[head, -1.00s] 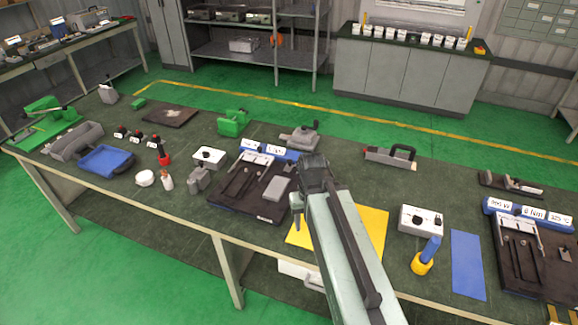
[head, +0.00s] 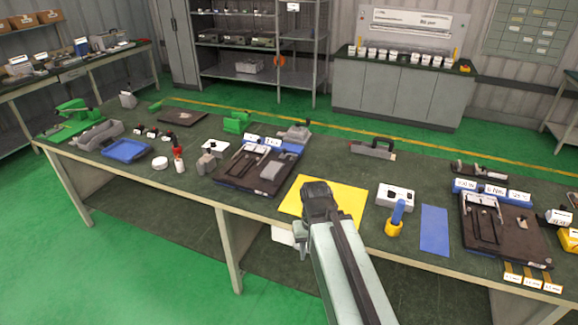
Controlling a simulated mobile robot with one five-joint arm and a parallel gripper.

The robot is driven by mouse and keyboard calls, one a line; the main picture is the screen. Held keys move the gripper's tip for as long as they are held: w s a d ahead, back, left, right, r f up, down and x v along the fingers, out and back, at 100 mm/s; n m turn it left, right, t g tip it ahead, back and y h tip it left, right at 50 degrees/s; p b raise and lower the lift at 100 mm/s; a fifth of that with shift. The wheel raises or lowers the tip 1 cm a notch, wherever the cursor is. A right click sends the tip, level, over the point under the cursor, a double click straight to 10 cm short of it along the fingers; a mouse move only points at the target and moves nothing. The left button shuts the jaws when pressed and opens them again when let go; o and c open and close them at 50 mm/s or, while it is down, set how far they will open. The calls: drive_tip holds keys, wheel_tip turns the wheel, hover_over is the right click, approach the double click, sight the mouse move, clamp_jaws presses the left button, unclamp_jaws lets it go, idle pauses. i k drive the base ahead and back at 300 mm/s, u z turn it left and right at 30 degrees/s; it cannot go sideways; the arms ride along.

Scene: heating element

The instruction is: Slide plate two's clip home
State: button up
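Two dark plates lie on the long bench. One (head: 233,172) is left of my arm, with light metal strips, a grey block and blue labels at its back edge. The other (head: 481,238) is at the right, with a similar metal frame and blue labels. I cannot tell which is plate two, and its clip is too small to make out. My gripper (head: 300,236) is at the bench's front edge, by the yellow sheet (head: 345,196), apart from both plates. Its fingers are small and partly hidden by the arm, so open or shut does not show.
A white box (head: 394,196), a blue-handled tool in a yellow base (head: 394,222) and a blue mat (head: 434,230) lie between my arm and the right plate. A grey handled tool (head: 372,149) is behind. A blue tray (head: 127,150) is far left.

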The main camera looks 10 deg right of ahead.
sight(283, 155)
drive_tip(key=z, duration=0.5)
drive_tip(key=k, duration=0.2)
drive_tip(key=u, duration=1.3)
drive_tip(key=i, duration=1.55)
drive_tip(key=z, duration=0.5)
drive_tip(key=i, duration=0.75)
drive_tip(key=z, duration=0.1)
